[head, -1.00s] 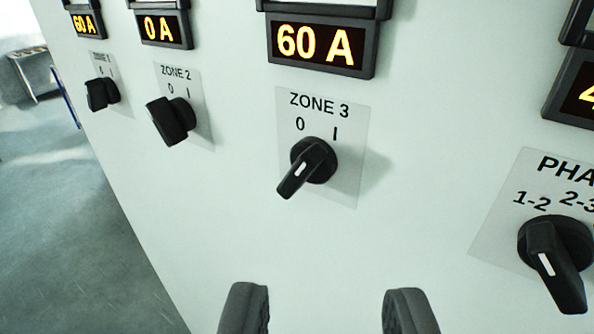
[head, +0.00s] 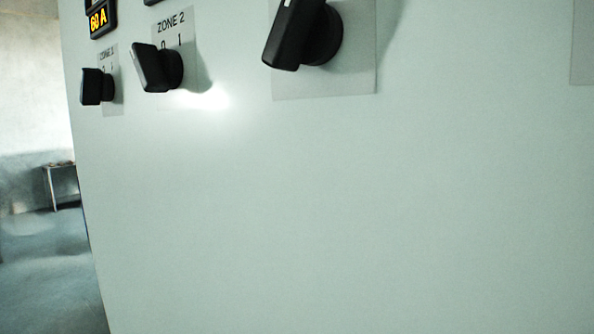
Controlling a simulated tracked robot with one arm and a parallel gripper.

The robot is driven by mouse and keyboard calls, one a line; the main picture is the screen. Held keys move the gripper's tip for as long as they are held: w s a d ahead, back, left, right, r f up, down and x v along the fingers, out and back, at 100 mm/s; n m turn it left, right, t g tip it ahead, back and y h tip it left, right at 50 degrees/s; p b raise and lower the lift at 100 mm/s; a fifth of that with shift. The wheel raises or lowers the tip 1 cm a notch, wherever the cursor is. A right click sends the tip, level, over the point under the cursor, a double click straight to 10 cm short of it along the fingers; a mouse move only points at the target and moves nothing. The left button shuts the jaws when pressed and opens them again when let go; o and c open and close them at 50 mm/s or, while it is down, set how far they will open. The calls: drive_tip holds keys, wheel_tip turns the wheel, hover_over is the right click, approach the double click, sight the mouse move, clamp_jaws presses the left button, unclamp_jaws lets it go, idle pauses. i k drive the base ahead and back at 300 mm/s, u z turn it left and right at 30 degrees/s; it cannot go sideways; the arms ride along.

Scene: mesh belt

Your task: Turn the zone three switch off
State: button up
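The zone three switch (head: 318,38) is a black rotary knob on the pale cabinet face, at the top of the head view and cut off by the upper edge. Its handle stands out toward the lower left, with a white mark near the top edge. Its label text and 0 and I marks are out of frame, so I cannot read its setting now. The lower part of its clear label plate (head: 335,85) shows. My gripper is not in view, so I cannot see its fingers or whether it touches anything.
The zone 2 switch (head: 160,68) and another black switch (head: 95,87) sit to the left. A lit display (head: 98,19) reads 60 A. The cabinet face (head: 300,220) below the switches is bare. A small table (head: 62,180) stands far left.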

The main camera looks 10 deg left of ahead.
sight(309, 32)
drive_tip(key=z, duration=0.25)
drive_tip(key=k, duration=1.35)
drive_tip(key=u, duration=1.05)
drive_tip(key=i, duration=1)
drive_tip(key=z, duration=0.1)
